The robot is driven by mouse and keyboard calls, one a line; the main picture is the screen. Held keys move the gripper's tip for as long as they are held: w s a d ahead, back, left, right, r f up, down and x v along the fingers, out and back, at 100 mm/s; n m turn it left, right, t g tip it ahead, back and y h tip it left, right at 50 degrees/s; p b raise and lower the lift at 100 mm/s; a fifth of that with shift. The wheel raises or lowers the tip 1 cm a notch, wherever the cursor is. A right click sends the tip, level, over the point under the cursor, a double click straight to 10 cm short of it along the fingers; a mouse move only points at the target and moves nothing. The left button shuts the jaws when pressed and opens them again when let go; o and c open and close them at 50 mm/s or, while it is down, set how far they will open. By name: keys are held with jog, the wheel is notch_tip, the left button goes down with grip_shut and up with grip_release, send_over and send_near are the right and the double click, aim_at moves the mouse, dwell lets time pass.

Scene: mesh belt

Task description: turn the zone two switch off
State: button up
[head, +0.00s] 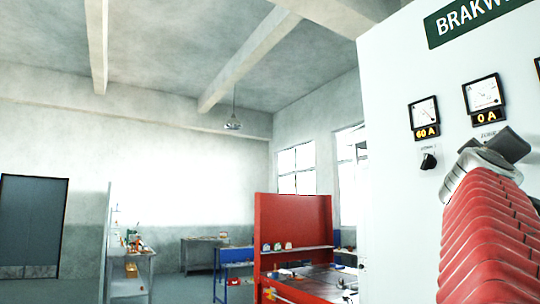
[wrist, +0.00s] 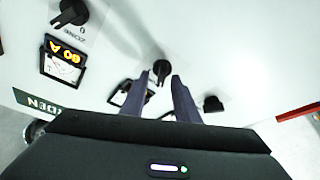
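The black rotary switch under the second meter (wrist: 161,68), the one that reads 0 A, shows between my fingertips in the wrist view; its label is not readable there. My gripper (wrist: 161,79) is open, with one finger on each side of this switch and a gap on both sides. In the head view my gripper (head: 490,155) is in front of the panel just below the 0 A meter (head: 484,99) and hides the switch. Whether the fingers touch the switch, I cannot tell.
Another black switch (wrist: 212,104) is on the other side. A red workbench (head: 293,230) stands to the left.

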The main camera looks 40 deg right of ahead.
jog(key=shift+r, duration=4.65)
jog(key=shift+w+f, duration=0.1)
jog(key=shift+w, duration=0.05)
jog(key=w+a+f+n+t+y, duration=0.35)
jog(key=w+a+f, duration=0.25)
jog(key=w+f, duration=0.5)
jog(key=w+a+f+n+t+y, duration=0.25)
jog(key=w+a+f+y, duration=0.25)
jog(key=w+f, duration=0.7)
jog(key=w+a+f+n+t+y, duration=0.15)
jog(key=w+a+f+y, duration=0.3)
jog(key=a+f, duration=0.6)
jog(key=a+f+n+g+y, duration=0.2)
jog(key=a+f+y, duration=0.3)
jog(key=a+f, duration=1.4)
jog(key=s+a+f+g+y, duration=0.1)
jog(key=s+a+f, duration=0.4)
jog(key=f, duration=0.4)
jog(key=s+a+f+g+y, duration=0.1)
jog(key=s+a+f+y, duration=0.1)
jog(key=s+a+f, duration=0.4)
notch_tip(320, 180, down, 4)
jog(key=shift+a+f+n+y, duration=0.1)
jog(key=shift+a+n+y, duration=0.25)
jog(key=shift+a, duration=0.4)
